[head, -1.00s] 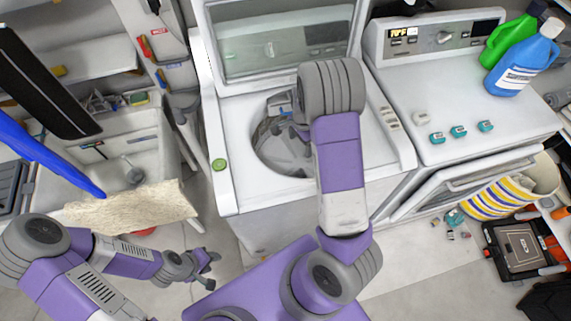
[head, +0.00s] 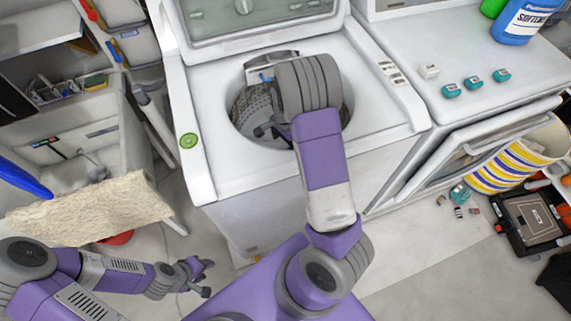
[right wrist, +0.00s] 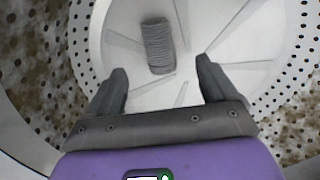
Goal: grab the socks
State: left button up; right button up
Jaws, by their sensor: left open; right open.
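In the right wrist view, a grey ribbed bundle (right wrist: 157,45) lies on the floor of the washer drum; it looks like the socks, though I cannot be sure. My right gripper (right wrist: 161,70) is open and empty, its two fingers apart, with the bundle showing beyond and between the tips. In the head view, my right gripper (head: 266,130) is down in the mouth of the open top-loading washer (head: 395,105), partly covered by my wrist. The bundle is hidden there. My left gripper (head: 204,278) is open and empty, low in front of the washer's left side.
The perforated drum wall (right wrist: 285,60) surrounds my right gripper. The raised lid (head: 255,20) stands behind. The dryer (head: 440,50) at right holds small teal items (head: 475,82) and a blue softener bottle (head: 520,22). A sink (head: 80,150) and a beige cloth (head: 90,207) are at left.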

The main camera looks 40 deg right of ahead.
notch_tip(320, 180, down, 8)
jog(key=b, duration=0.4)
jog(key=shift+d+f, duration=0.15)
jog(key=shift+f, duration=0.05)
jog(key=shift+r, duration=0.1)
jog(key=shift+c, duration=0.5)
jog(key=c, duration=1)
jog(key=shift+c, duration=0.2)
